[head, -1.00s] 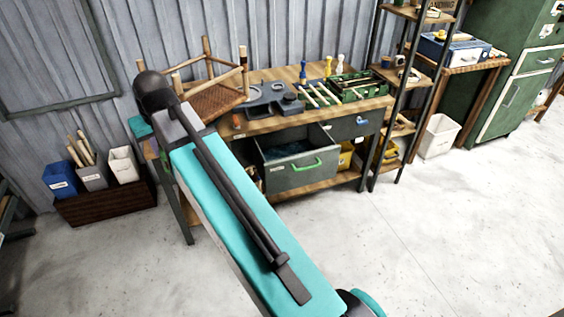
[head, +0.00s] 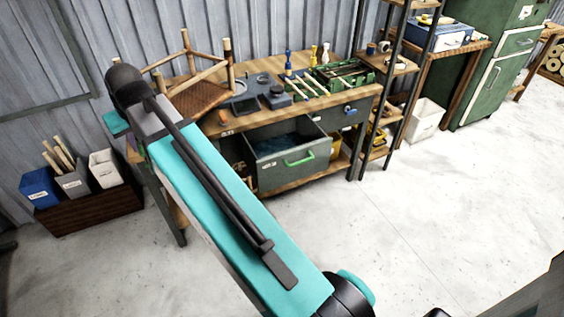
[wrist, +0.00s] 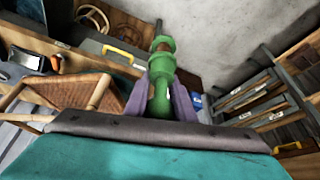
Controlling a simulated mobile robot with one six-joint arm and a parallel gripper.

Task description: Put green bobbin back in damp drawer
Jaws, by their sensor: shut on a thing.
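The green bobbin (wrist: 161,48) stands up between the two grey-purple fingers of my gripper (wrist: 166,82) in the wrist view. My gripper is shut on it, and its top shows above the fingers. In the head view my arm hides both the gripper and the bobbin. An open grey-green drawer (head: 287,176) with a green handle sticks out under the workbench, to the right of my arm. Its inside looks dark bluish. Its label is too small to read.
The workbench (head: 238,124) carries a woven rattan chair frame (head: 205,98), tools and a green crate (head: 341,76). A narrow shelf rack (head: 396,90) stands to its right. A brown box with bins (head: 90,208) stands left. The concrete floor (head: 430,200) in front is clear.

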